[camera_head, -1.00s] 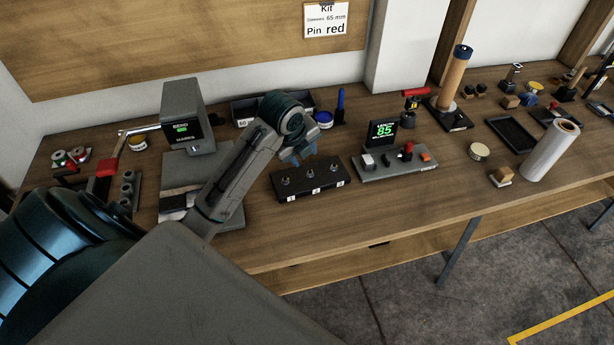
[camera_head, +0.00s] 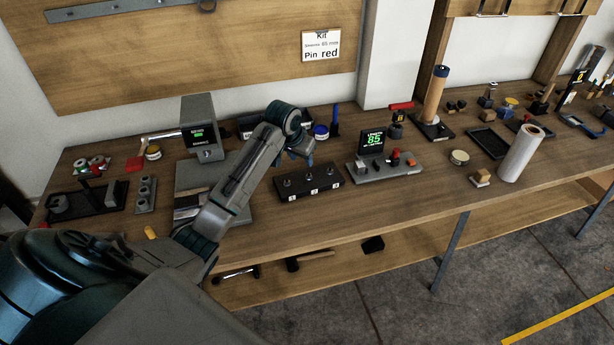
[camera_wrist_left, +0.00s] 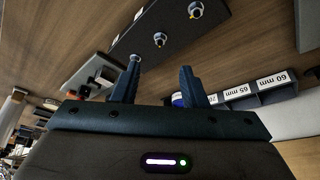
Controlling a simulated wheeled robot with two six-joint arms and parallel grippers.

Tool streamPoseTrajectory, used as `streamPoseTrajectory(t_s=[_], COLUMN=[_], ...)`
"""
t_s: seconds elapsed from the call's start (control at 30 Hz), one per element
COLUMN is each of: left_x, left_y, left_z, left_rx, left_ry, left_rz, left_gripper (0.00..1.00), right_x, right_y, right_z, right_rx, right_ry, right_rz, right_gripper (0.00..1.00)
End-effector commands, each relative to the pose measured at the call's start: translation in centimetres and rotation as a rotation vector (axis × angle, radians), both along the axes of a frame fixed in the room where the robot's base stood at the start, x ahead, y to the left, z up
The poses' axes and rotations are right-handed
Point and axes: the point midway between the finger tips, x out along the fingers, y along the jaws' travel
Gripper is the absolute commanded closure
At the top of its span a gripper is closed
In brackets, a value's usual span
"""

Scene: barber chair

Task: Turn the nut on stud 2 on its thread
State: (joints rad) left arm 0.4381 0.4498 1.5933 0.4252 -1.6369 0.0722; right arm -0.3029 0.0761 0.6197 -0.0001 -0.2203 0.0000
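The dark block (camera_head: 310,190) with three studs and number labels lies on the workbench. My left gripper (camera_head: 306,160) hangs above and behind the block. In the left wrist view, its two blue fingers (camera_wrist_left: 157,70) stand apart with nothing between them. The fingertips are apart from stud 2. One end stud (camera_wrist_left: 135,58) appears close to one fingertip. My right gripper is not in view.
A grey fixture with a green display (camera_head: 372,142) stands right of the block. A grey press-like device (camera_head: 202,130) stands left. Labelled bins (camera_wrist_left: 262,92) and a blue-lidded jar (camera_head: 321,131) are behind. Bare bench lies in front of the block.

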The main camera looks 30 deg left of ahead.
Motion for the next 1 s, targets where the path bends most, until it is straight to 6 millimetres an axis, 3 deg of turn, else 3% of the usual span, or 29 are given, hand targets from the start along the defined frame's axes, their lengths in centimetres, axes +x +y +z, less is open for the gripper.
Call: streamPoseTrajectory(t_s=[0.5, 0.7, 1.0], left_x=[3.2, 3.8, 3.9], left_y=[0.1, 0.2, 0.2], left_z=[-7.8, -9.4, -9.6], left_rx=[-0.001, 0.001, 0.002], left_ry=[0.002, 0.002, 0.000], left_rz=[-0.001, -0.003, -0.004], left_gripper=[0.61, 0.61, 0.61], right_x=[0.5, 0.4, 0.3], right_y=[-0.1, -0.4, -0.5], right_z=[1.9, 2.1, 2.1], right_rx=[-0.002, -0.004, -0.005], right_ry=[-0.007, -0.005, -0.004], right_rz=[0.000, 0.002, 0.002], right_gripper=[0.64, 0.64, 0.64])
